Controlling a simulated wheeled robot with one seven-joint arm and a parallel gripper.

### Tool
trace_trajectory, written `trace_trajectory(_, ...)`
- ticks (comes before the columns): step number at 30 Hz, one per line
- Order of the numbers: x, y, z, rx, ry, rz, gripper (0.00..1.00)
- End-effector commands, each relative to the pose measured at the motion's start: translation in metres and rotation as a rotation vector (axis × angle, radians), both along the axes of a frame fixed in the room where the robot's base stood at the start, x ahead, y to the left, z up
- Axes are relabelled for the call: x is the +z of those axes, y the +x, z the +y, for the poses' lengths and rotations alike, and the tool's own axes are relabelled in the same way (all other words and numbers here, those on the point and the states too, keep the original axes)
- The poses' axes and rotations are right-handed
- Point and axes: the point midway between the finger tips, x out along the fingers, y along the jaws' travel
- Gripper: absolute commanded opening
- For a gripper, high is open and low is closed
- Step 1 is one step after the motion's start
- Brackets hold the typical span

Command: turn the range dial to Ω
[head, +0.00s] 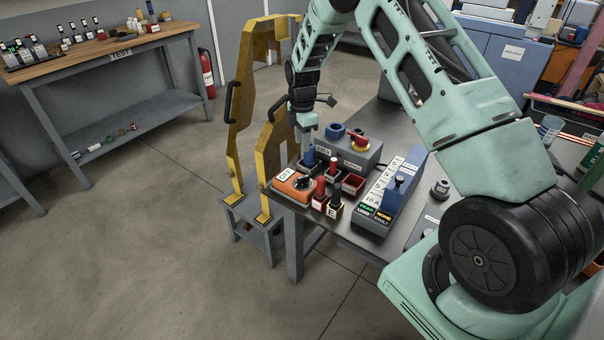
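An orange meter (286,191) lies near the front left corner of the grey metal table. A dark round dial (303,183) sits on its face, beside a white label or display (285,176) whose small text I cannot read surely. The dial's pointer and any Ω mark are too small to make out. My gripper (308,132) hangs pointing down, above and behind the meter in the picture, near a blue post. It appears apart from the dial. Its fingertips are small and seen nearly edge-on, so I cannot tell whether they are open.
Red, black and blue upright pieces (333,185) crowd the meter's right side. A blue-grey labelled unit (392,196) stands at right. A yellow frame (266,150) rises at the table's left edge.

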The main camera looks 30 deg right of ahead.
Motion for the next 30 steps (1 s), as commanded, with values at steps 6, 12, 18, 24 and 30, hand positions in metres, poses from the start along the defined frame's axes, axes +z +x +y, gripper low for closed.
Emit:
trace_trajectory(6,-0.046,-0.001,0.001,0.0,0.001,0.005,0.37)
trace_trajectory(12,-0.088,-0.002,0.001,0.0,0.0,0.005,0.37)
trace_trajectory(18,-0.121,-0.001,0.001,-0.001,-0.001,0.002,0.37)
trace_trajectory(24,-0.137,0.0,0.001,0.0,0.0,0.0,0.37)
trace_trajectory(30,-0.14,0.0,0.001,0.0,0.0,0.0,0.37)
